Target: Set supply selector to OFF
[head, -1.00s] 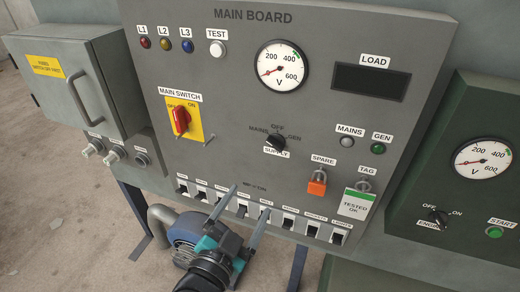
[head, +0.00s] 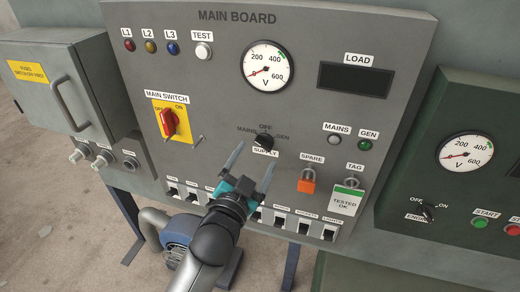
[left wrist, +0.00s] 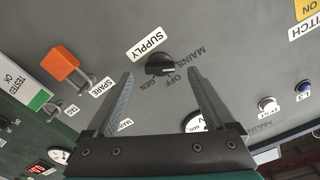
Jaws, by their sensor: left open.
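The supply selector (head: 264,142) is a small black knob on the grey main board, with MAINS at its left, OFF above and GEN at its right. I cannot tell for sure which mark it points to. My left gripper (head: 253,158) is open and empty, below and slightly left of the knob in the head view. In the left wrist view the knob (left wrist: 160,65) appears between the tips of the open left gripper (left wrist: 159,74), with the OFF mark (left wrist: 175,79) beside it. The gripper appears apart from the knob. My right gripper is not in view.
A red main switch (head: 168,122) sits left of the selector. An orange padlock (head: 307,182) and a TESTED OK tag (head: 346,200) hang at its lower right. A row of breakers (head: 298,226) runs along the board's bottom. A blue motor (head: 178,235) stands below.

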